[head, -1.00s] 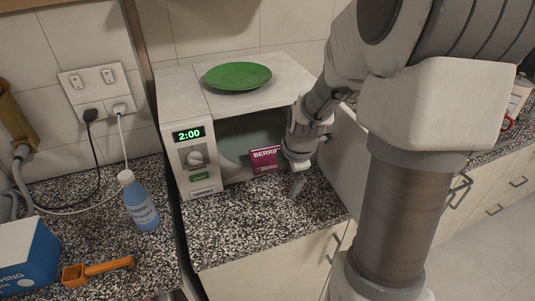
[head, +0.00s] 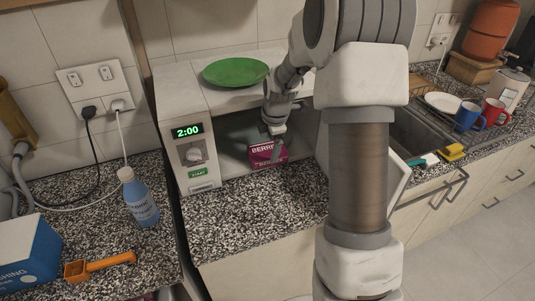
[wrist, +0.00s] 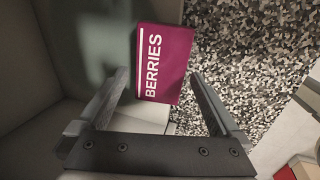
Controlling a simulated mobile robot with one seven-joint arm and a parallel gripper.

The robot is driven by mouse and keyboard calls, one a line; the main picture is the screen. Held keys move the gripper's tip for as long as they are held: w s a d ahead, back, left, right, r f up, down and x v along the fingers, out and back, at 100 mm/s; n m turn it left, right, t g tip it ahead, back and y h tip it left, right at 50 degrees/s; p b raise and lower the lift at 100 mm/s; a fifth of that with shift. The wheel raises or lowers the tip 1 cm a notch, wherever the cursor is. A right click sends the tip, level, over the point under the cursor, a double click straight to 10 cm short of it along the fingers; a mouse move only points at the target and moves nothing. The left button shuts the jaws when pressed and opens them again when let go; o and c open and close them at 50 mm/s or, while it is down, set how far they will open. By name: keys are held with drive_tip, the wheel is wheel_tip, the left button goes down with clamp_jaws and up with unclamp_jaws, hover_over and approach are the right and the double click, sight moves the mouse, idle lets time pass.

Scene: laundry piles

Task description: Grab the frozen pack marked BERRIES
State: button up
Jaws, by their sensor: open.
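The magenta pack marked BERRIES (head: 267,154) lies at the open front of the white microwave (head: 200,103), near its lower front edge. In the wrist view the pack (wrist: 165,62) is ahead of my gripper (wrist: 160,85), its lower end close to the level of the fingertips. The two fingers are spread apart, one on each side of the pack's near end, with visible gaps. In the head view my gripper (head: 273,140) is just above and in front of the pack and hides part of its label.
A green plate (head: 236,72) sits on top of the microwave. The open microwave door (head: 395,185) stands to the right, partly behind my arm. Speckled counter (head: 260,210) is clear in front. A blue bottle (head: 139,200) stands to the left.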

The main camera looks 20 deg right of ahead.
sight(268, 151)
drive_tip(key=x, duration=0.4)
drive_tip(key=shift+f, duration=0.45)
drive_tip(key=c, duration=1.2)
drive_tip(key=shift+c, duration=1)
drive_tip(key=shift+r, duration=0.1)
